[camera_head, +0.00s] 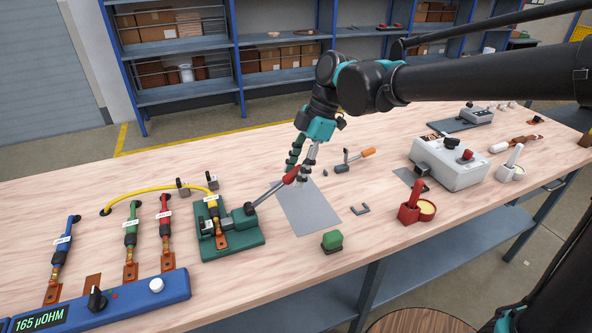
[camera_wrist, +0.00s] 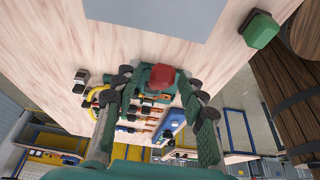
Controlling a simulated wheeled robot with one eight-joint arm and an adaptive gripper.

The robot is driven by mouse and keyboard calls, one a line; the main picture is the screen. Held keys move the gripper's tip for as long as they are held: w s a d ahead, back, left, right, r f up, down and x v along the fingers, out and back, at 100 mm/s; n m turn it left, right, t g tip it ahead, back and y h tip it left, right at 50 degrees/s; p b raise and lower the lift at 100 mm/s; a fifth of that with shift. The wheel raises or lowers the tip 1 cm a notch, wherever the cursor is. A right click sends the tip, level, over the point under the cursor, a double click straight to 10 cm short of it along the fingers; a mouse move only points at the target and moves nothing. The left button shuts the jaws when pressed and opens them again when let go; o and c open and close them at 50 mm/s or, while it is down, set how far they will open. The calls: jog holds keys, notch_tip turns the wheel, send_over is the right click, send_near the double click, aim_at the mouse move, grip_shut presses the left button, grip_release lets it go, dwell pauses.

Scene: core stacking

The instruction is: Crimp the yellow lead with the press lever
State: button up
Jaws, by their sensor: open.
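The green press (camera_head: 234,241) stands on the bench, left of centre in the head view. Its grey lever (camera_head: 268,194) slants up to the right and ends in a red grip (camera_head: 291,176). The yellow lead (camera_head: 150,189) arches from the left, and its labelled end lies in the press over a copper lug (camera_head: 221,240). My gripper (camera_head: 301,177) is open at the red grip. In the wrist view the red grip (camera_wrist: 163,77) shows between the two spread fingers, with gaps on both sides. Contact cannot be told. Part of the press is hidden behind the grip there.
Blue (camera_head: 62,251), green (camera_head: 131,238) and red (camera_head: 165,228) leads lie left of the press, by a blue meter (camera_head: 110,303) reading 165 µOHM.

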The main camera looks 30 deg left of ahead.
jog(key=shift+f, duration=0.1)
jog(key=shift+c, duration=0.6)
grip_shut()
